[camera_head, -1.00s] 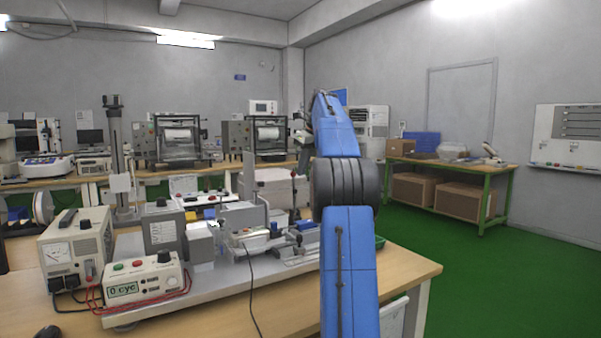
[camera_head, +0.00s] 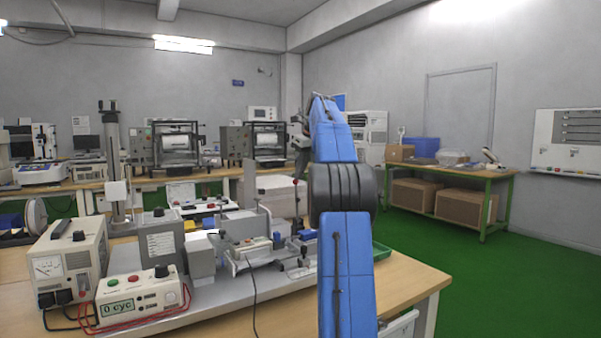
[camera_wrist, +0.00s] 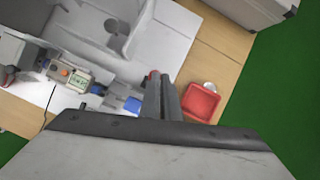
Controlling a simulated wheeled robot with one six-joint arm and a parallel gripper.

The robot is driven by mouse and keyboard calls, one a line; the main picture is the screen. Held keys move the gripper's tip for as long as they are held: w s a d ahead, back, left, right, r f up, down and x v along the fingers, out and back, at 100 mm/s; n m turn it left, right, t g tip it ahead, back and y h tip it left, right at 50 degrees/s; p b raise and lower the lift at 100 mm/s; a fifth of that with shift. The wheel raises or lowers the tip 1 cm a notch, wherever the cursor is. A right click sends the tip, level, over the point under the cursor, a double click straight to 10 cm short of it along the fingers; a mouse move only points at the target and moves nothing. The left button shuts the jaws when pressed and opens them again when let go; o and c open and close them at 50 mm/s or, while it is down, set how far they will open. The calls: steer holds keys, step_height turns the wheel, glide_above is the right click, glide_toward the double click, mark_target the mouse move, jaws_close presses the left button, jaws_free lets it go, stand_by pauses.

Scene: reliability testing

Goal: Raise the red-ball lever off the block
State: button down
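The lever's small red ball (camera_head: 295,182) shows in the head view above the test rig on the near bench, left of my blue arm. In the wrist view a red rounded tip (camera_wrist: 152,75), seemingly this ball, shows at the end of the left finger. Whether they touch I cannot tell. My gripper (camera_wrist: 164,78) shows as two dark fingers close together, looking shut, with nothing visible between them. In the head view the gripper is mostly hidden by my arm. The block under the lever cannot be made out clearly.
The rig plate (camera_head: 215,292) carries several instruments. A counter box (camera_head: 138,295) with red wires stands at the left front. A red bin (camera_wrist: 202,102) lies right of the fingers in the wrist view. Green floor (camera_head: 500,290) to the right is clear.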

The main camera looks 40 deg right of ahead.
steer(key=shift+w+f, duration=0.15)
steer(key=shift+w, duration=0.1)
steer(key=v, duration=1.2)
steer(key=shift+s, duration=0.2)
